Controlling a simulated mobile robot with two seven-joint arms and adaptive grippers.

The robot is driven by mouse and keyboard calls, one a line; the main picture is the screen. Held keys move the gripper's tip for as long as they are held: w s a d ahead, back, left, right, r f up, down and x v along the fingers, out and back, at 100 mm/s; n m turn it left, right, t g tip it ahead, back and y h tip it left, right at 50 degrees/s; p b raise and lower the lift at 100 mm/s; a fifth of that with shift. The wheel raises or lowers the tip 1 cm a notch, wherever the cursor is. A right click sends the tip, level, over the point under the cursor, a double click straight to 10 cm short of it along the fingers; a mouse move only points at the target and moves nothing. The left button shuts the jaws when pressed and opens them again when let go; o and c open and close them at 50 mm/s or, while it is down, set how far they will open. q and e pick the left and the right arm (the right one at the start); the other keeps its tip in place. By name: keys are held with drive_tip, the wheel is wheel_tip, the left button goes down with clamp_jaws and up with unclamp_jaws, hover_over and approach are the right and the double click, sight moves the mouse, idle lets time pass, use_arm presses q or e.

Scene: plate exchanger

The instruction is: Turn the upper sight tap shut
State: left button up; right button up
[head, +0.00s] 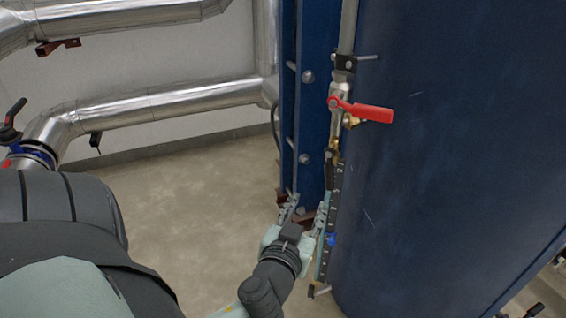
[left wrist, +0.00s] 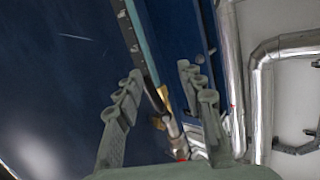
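The upper sight tap (head: 333,156) is a small brass fitting with a dark lever, at the top of the sight gauge (head: 324,255) on the blue vessel's edge. In the left wrist view the brass tap (left wrist: 163,97) shows between my open fingers, with the dark lever (left wrist: 153,95) beside it. The lever lies roughly along the gauge. My left gripper (head: 305,212) is open and empty, below the tap in the head view and beside the gauge. I cannot tell whether a finger touches the gauge.
A red-handled valve (head: 362,110) sits above the tap on the same pipe. The large blue vessel (head: 455,160) fills the right side. Silver pipes (head: 160,105) run along the back left wall. The floor (head: 190,210) left of the gripper is clear.

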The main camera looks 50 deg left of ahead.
use_arm(q)
drive_tip(key=s+f+m+g+h+p, duration=0.1)
drive_tip(key=s+f+g, duration=0.2)
drive_tip(key=f, duration=0.3)
drive_tip(key=s+d+f+m+g+h+p, duration=0.1)
drive_tip(key=s+f+m+g, duration=0.1)
drive_tip(key=f, duration=0.5)
drive_tip(key=s+d+f+m+g+h+p, duration=0.1)
drive_tip(key=s+f+g+h+p, duration=0.1)
drive_tip(key=f, duration=0.5)
drive_tip(key=shift+s+m+g, duration=0.3)
drive_tip(key=shift+s+g, duration=0.55)
drive_tip(key=shift+g, duration=0.45)
